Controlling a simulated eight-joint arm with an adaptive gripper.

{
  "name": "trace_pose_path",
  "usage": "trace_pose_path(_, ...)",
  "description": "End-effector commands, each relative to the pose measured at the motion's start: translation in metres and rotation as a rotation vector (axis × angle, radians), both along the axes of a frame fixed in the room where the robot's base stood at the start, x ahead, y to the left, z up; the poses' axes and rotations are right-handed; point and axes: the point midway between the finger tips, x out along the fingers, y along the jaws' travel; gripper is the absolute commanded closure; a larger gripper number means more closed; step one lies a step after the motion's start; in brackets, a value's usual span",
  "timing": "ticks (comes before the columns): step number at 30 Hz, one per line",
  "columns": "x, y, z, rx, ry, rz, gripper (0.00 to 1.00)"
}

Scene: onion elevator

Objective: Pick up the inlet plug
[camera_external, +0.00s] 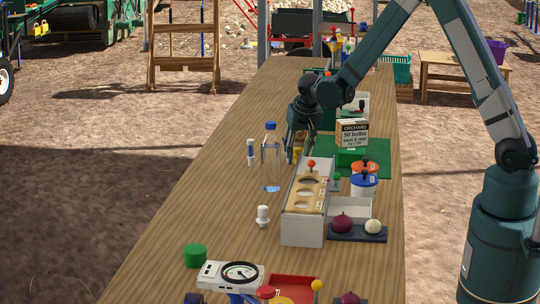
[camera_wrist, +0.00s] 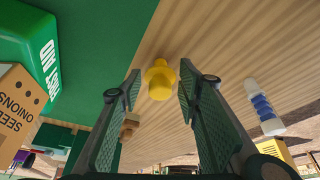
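A yellow plug-shaped piece (camera_wrist: 158,79) stands on the wooden table in the wrist view, between and beyond my fingertips. It is the likeliest inlet plug, but no label confirms this. My gripper (camera_wrist: 157,88) is open, with one finger on each side of the piece and visible space between them. In the external view my gripper (camera_external: 293,152) points down over the table, right of the clear blue-capped bottle (camera_external: 271,148), and a bit of yellow (camera_external: 297,152) shows at its fingers. A small tan knobbed piece (camera_wrist: 130,125) is partly hidden beside the left finger.
A white-and-blue tube (camera_wrist: 262,106) stands right of my gripper in the wrist view. A green mat (camera_wrist: 100,30), green box (camera_wrist: 28,40) and onion-seed carton (camera_wrist: 18,108) lie left. A white rack (camera_external: 303,228) and white plug (camera_external: 262,216) stand nearer the external camera.

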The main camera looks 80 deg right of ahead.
Motion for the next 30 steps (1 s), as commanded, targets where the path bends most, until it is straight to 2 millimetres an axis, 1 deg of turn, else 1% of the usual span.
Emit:
trace_pose_path(3,0.0001,-0.0010,-0.0028,0.000,0.000,0.000,0.66)
trace_pose_path(19,0.0003,-0.0009,-0.0025,0.000,0.000,0.000,0.66)
trace_pose_path(23,0.0003,-0.0008,-0.0026,0.000,0.000,0.000,0.83)
trace_pose_path(30,0.0003,-0.0009,-0.0025,0.000,0.000,0.000,0.83)
